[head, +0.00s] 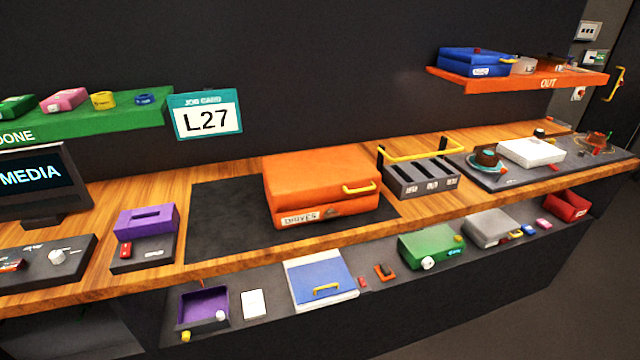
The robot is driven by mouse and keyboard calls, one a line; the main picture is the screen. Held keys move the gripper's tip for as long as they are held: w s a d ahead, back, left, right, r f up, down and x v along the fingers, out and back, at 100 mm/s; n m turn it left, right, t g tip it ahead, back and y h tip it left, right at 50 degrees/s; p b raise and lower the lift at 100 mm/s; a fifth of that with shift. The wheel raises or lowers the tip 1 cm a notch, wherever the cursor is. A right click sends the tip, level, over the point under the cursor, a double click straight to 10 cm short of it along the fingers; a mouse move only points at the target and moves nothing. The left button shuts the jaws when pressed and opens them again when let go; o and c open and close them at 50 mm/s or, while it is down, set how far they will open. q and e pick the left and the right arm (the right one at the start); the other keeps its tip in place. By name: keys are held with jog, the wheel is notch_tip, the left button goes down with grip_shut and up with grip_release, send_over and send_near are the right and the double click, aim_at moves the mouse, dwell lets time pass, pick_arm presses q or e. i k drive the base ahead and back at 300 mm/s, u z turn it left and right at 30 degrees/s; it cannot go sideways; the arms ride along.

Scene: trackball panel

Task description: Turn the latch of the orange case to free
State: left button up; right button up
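The orange case (318,184) sits shut on the dark mat (225,222) in the middle of the wooden bench. Neither of my grippers shows in the head view.
A black slotted rack (422,180) with a yellow handle stands right of the case. A purple box (147,219) and a monitor (40,182) stand to the left. A lower shelf (265,303) holds several items. The mat left of the case is clear.

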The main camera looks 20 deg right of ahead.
aim_at(330, 213)
jog(key=z, duration=2.9)
jog(key=i, duration=2.25)
jog(key=u, duration=2.85)
